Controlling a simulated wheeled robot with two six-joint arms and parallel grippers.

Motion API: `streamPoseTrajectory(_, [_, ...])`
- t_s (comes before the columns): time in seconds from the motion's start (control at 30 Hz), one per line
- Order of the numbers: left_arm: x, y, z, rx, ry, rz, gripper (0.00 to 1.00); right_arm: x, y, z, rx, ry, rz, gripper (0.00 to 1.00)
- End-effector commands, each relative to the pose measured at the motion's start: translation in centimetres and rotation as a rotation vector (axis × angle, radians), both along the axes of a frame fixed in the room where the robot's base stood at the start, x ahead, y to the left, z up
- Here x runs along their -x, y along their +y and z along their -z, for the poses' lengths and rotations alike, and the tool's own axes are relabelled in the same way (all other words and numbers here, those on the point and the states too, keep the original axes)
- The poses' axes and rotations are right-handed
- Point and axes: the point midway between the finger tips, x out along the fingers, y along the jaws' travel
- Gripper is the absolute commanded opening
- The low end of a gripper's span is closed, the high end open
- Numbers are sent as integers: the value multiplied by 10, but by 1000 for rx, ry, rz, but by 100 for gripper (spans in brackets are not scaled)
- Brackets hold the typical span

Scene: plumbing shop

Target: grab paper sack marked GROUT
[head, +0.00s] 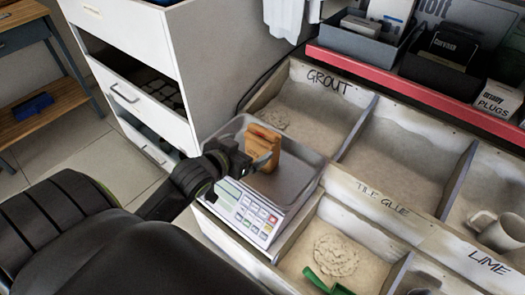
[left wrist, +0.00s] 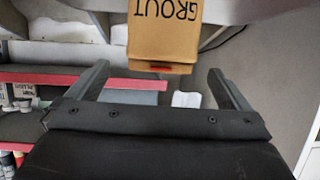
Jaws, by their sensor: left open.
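The paper sack (head: 262,145) is a small tan-orange bag standing in the metal pan of the scale (head: 247,205). In the left wrist view the sack (left wrist: 165,35) shows the word GROUT upside down, at the top centre. My left gripper (head: 256,162) is open and close to the sack, with a finger overlapping its lower front in the head view. In the left wrist view the sack appears between the lines of the two fingers, around and beyond their tips. Whether a finger touches it I cannot tell. My right gripper is not in view.
A sand-filled bin labelled GROUT (head: 327,79) lies behind the scale, with TILE GLUE (head: 382,201) and LIME (head: 489,262) bins to the right. A green scoop (head: 327,284) lies in the front bin. A white drawer cabinet (head: 150,55) stands at left. A red-edged shelf (head: 420,95) runs behind.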

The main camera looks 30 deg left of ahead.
Motion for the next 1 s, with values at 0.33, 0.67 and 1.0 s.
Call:
streamPoseTrajectory(0.33, [-35, 0, 16, 0, 2, 0, 100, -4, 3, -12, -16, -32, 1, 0])
streamPoseTrajectory(0.67, [-74, 3, 36, 1, -1, 0, 100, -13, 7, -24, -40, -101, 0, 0])
streamPoseTrajectory(1.0, [-81, 3, 37, 0, 1, 0, 100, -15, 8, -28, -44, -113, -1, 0])
